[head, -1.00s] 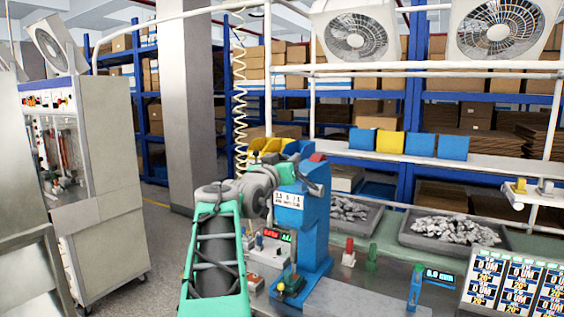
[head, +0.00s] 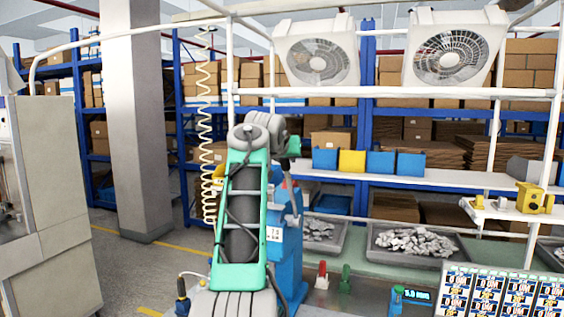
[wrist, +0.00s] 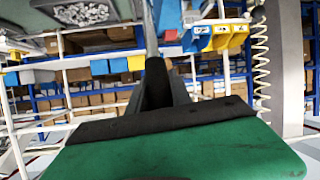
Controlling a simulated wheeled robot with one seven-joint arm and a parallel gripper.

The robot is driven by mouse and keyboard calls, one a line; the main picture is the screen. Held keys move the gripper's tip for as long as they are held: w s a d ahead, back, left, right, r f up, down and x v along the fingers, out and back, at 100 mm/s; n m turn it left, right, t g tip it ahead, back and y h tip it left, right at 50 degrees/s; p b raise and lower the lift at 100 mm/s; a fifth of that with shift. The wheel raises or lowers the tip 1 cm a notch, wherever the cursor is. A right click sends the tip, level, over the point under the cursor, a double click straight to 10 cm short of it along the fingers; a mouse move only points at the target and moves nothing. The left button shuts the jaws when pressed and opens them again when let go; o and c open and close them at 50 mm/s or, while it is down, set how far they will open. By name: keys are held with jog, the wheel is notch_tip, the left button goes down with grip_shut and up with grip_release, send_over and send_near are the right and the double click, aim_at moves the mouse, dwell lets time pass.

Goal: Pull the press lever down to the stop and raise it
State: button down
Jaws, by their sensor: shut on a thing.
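The blue press (head: 288,262) stands on the green bench in the head view, mostly hidden behind my green and grey arm. In the wrist view a blue part (wrist: 170,14) of the press shows at the top. The press lever (wrist: 151,35) is a thin grey rod there, running down into a dark grip. My gripper (wrist: 157,95), a green body with a dark edge, fills the bottom of that view and is shut on the lever at this grip. The exact finger contact is hidden.
Trays of metal parts (head: 418,255) sit on the bench right of the press. A red post (head: 322,275), a green post (head: 345,278) and a small display (head: 416,296) stand in front. A grey cabinet (head: 50,190) is at the left; a coiled hose (head: 205,140) hangs behind.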

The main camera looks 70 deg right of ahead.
jog(key=shift+d+r, duration=0.1)
jog(key=shift+d, duration=0.1)
dwell(0.3)
jog(key=c, duration=1.2)
grip_release()
jog(key=shift+o, duration=0.2)
jog(key=b+v, duration=0.1)
jog(key=v, duration=0.6)
jog(key=shift+a+r+b, duration=0.2)
jog(key=shift+a+b, duration=0.1)
jog(key=shift+s, duration=0.15)
jog(key=shift+c, duration=0.4)
